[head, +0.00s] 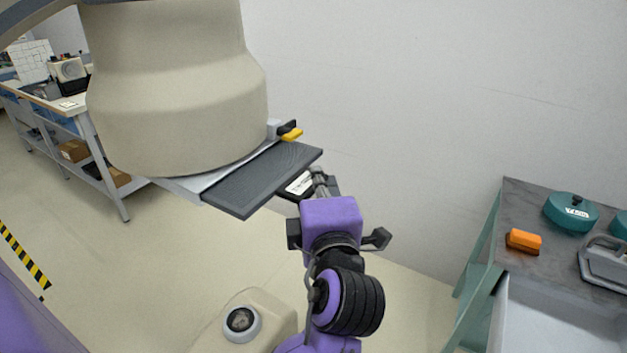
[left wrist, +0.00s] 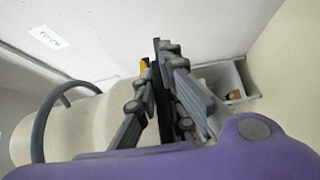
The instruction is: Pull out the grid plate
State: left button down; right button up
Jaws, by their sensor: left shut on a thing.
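The grid plate (head: 262,180) is a dark grey flat slab. It sticks out from a pale slot under the big beige cylindrical housing (head: 180,95), and its inner part is hidden there. My left gripper (head: 319,182) is at the plate's near right end, by a black part with a white label (head: 300,184). In the left wrist view my left gripper (left wrist: 165,95) has its fingers closed on a thin dark edge, which looks like the plate seen edge-on. My right gripper is not in view.
A yellow lever (head: 291,135) sits by the slot. At right, a grey-topped bench (head: 555,225) holds an orange block (head: 523,240) and a teal round lid (head: 571,211). A shelved workbench (head: 95,130) stands at far left. The floor beneath the plate looks largely clear.

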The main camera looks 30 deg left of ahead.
pick_arm(q)
jog(key=shift+s+d+b, duration=0.1)
jog(key=shift+d+b, duration=0.35)
jog(key=shift+d, duration=0.75)
jog(key=shift+s+d+b, duration=0.1)
jog(key=shift+d+b, duration=0.45)
jog(key=shift+d, duration=0.8)
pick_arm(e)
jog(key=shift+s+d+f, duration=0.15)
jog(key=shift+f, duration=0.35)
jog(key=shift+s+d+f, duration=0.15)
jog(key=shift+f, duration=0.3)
pick_arm(q)
jog(key=shift+s+d+b, duration=0.1)
jog(key=shift+d+b, duration=0.55)
jog(key=shift+d, duration=0.8)
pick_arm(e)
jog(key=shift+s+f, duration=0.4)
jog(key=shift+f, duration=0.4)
pick_arm(q)
jog(key=shift+d, duration=0.25)
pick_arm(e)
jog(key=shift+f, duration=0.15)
pick_arm(q)
jog(key=shift+d, duration=0.1)
jog(key=shift+d, duration=0.35)
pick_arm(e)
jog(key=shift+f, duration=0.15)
